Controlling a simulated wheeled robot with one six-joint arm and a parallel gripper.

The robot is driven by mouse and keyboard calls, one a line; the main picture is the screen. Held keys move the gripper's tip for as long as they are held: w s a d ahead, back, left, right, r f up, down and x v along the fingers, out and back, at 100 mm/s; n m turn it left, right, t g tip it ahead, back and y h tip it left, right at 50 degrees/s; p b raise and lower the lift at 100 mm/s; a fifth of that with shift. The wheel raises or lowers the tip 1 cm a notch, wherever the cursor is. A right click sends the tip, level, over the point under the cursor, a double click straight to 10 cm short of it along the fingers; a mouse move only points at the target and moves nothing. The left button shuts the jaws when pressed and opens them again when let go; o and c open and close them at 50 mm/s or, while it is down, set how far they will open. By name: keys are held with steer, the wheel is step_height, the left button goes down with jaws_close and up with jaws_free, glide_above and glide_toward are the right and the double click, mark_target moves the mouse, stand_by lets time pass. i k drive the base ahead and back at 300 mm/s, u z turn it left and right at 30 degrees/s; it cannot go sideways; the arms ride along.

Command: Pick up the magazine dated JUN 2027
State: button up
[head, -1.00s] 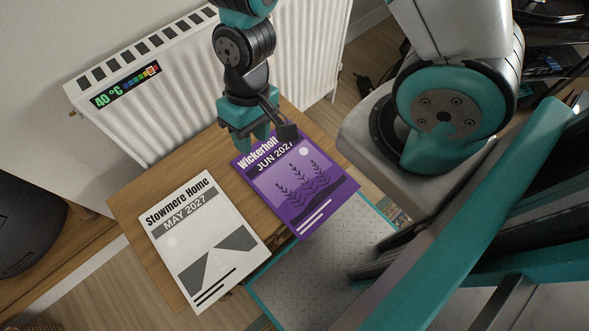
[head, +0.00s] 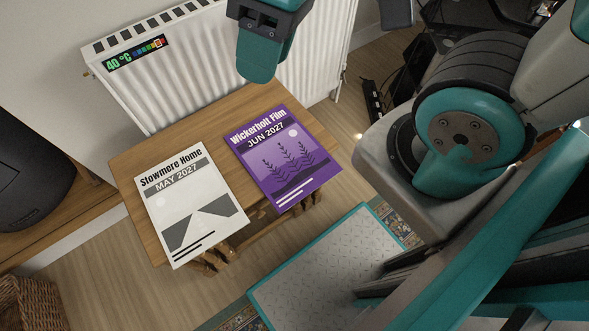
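The magazine dated JUN 2027 (head: 290,165) is purple, titled Wickerholt Film, with plant shapes on its cover. It lies face up on the right part of the wooden table (head: 190,128), its lower end at or over the front edge. The magazine dated MAY 2027 (head: 188,218) is white and grey, titled Stowmere Home, and lies to its left with a strip of wood between. My gripper (head: 261,68) is at the top of the view, above the back of the table and apart from both magazines. Its fingers are not clear enough to tell their opening.
A white radiator (head: 185,75) with a 40 °C display stands behind the table. A dark rounded object (head: 32,185) is at the left, a wicker basket (head: 28,305) at the lower left. A black power strip (head: 372,98) lies on the floor behind my base.

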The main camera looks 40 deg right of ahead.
mark_target(286, 161)
steer(key=u, duration=0.7)
steer(key=k, duration=1.4)
steer(key=z, duration=1.7)
steer(key=i, duration=0.45)
steer(key=u, duration=0.05)
